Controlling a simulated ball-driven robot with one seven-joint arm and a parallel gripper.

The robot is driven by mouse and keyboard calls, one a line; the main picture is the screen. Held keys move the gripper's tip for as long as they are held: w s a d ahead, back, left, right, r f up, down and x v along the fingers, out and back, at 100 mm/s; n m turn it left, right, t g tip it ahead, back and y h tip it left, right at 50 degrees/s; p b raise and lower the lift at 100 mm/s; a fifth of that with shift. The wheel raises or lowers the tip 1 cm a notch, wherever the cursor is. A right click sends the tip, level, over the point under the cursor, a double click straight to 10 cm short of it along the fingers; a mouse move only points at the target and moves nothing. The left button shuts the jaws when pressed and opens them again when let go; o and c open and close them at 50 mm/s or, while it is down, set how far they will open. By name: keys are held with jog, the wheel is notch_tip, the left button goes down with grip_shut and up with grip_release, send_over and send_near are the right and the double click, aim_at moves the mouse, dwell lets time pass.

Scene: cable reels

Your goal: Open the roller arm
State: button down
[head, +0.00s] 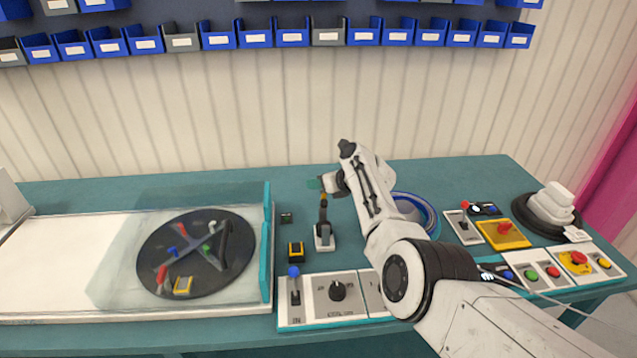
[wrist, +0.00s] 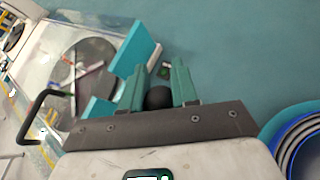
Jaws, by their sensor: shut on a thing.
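The roller arm (head: 323,214) is a dark upright lever on a small pale base, left of my arm in the head view. A bit of yellow shows near its top. My gripper (head: 316,184) is at the top of this lever. In the wrist view, a round black knob (wrist: 158,98) sits between the two teal fingers of my gripper (wrist: 157,88), which are shut on it. I take the knob to be the top of the roller arm. The lower part of the lever is hidden in the wrist view.
A dark turntable (head: 168,252) with coloured pieces lies behind a clear cover at left, beside a teal upright panel (head: 267,235). A blue-rimmed reel (head: 428,211) stands behind my arm. Control panels (head: 337,296) line the front edge. Teal table behind the lever is clear.

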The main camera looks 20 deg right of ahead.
jog(key=shift+s+d+f, duration=0.2)
jog(key=shift+d+f, duration=0.1)
jog(key=shift+f, duration=0.2)
jog(key=c, duration=0.9)
grip_release()
jog(key=shift+d, duration=0.1)
jog(key=shift+o, duration=0.2)
jog(key=shift+w+r, duration=0.1)
jog(key=shift+r, duration=0.1)
jog(key=shift+a+r, duration=0.15)
jog(key=shift+a, duration=0.05)
jog(key=shift+s+d+r+p, duration=0.2)
jog(key=shift+s+r+p, duration=0.4)
jog(key=shift+p, duration=0.35)
jog(key=p+v, duration=0.1)
jog(key=v, duration=0.8)
jog(key=shift+d+f, duration=0.15)
jog(key=shift+f, duration=0.1)
